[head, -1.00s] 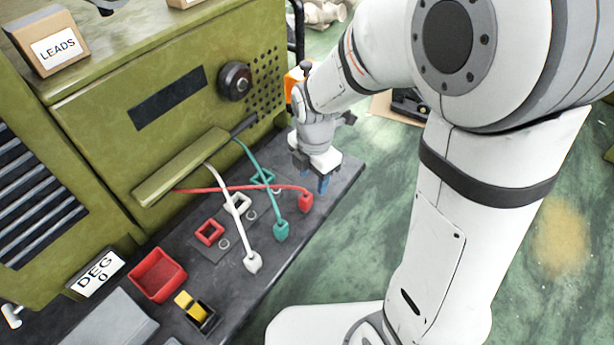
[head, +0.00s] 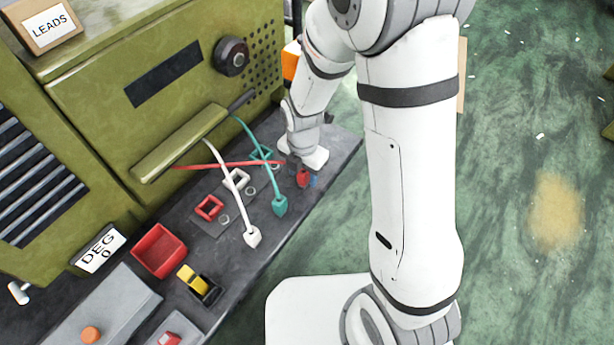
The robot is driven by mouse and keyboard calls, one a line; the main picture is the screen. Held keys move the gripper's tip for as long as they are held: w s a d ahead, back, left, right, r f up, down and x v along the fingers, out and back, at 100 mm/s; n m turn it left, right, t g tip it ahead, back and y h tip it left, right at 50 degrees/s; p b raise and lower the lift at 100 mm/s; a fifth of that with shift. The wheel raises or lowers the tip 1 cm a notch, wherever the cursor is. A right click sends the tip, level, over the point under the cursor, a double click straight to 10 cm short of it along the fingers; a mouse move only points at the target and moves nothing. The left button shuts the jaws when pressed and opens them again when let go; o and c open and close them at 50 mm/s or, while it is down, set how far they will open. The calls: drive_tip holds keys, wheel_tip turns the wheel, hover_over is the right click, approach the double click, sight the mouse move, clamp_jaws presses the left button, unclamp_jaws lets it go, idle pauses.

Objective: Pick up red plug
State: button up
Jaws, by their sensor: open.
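The red plug (head: 302,179) lies at the end of a red lead (head: 225,164), near the front edge of the grey bench at the right. The red lead crosses the white and green ones.
A red bin (head: 160,251) and a yellow-and-black item (head: 198,284) stand at the left. The green cabinet (head: 110,130) rises behind.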

clamp_jaws()
idle(0.5)
drive_tip(key=shift+r, duration=0.1)
